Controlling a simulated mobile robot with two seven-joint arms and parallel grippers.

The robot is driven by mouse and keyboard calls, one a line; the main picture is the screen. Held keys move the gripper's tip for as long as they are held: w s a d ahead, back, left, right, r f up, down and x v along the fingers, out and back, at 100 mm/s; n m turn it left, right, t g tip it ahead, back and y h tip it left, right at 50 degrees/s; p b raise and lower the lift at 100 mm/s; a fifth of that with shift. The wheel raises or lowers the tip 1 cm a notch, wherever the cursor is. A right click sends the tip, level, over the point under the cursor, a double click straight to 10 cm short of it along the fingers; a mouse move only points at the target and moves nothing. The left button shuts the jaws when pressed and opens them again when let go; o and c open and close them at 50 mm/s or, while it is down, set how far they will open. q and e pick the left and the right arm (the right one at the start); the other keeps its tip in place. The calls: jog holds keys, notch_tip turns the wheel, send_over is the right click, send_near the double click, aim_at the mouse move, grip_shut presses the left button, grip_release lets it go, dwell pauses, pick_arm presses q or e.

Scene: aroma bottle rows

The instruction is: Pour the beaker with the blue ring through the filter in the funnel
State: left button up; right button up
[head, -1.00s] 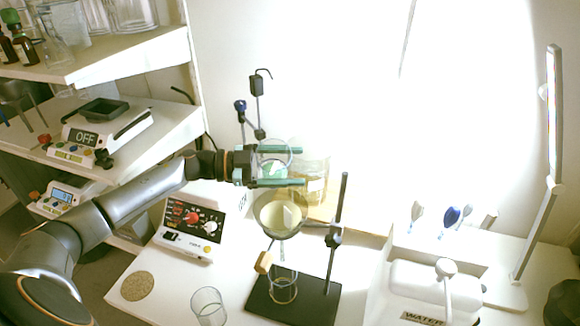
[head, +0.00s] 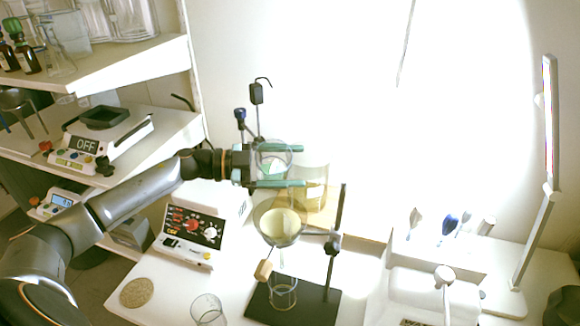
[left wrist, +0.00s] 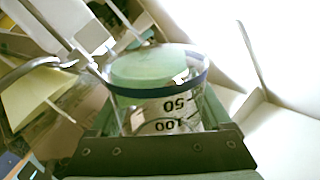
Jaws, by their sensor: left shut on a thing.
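My left gripper (head: 280,166) is shut on the beaker with the blue ring (head: 272,160). In the left wrist view the beaker (left wrist: 160,90) shows its dark blue rim ring, its 50 and 100 marks and pale green contents. The glass funnel (head: 278,236) holds a pale yellowish filter (head: 280,221) and sits on a stand, just below the gripper in the head view. I cannot tell whether any liquid is leaving the beaker. A receiving beaker (head: 283,294) stands under the funnel stem. My right gripper is not in view.
The stand's rod (head: 335,250) rises right of the funnel from a black base (head: 312,304). An empty glass (head: 208,309), a round cork mat (head: 136,292) and a control box (head: 192,232) lie to the left. Another glass vessel (head: 314,180) stands behind the gripper.

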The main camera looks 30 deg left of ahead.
aim_at(289, 162)
pick_arm(q)
jog(key=shift+s+d+r+m, duration=0.1)
jog(key=shift+s+r+m, duration=0.05)
jog(key=shift+r+m, duration=0.15)
jog(key=shift+s+d+r+m, duration=0.1)
jog(key=shift+r+m, duration=0.1)
jog(key=shift+r, duration=0.15)
jog(key=shift+r+m+y+b, duration=0.1)
jog(key=shift+m+y+b, duration=0.3)
jog(key=shift+m+b, duration=1.05)
jog(key=shift+s+d+m+b, duration=0.15)
jog(key=shift+m+b, duration=0.8)
jog(key=shift+b, duration=0.05)
jog(key=shift+s+d+m+b, duration=0.1)
jog(key=shift+m+b, duration=0.8)
jog(key=shift+b, duration=0.05)
jog(key=shift+s+d+r+m+t+y+p, duration=0.35)
jog(key=shift+r+m, duration=0.15)
jog(key=shift+r, duration=0.1)
dwell(1.4)
jog(key=shift+s+f+m+b, duration=0.1)
jog(key=shift+f+m+b, duration=0.1)
jog(key=shift+m+b, duration=0.15)
dwell(1.6)
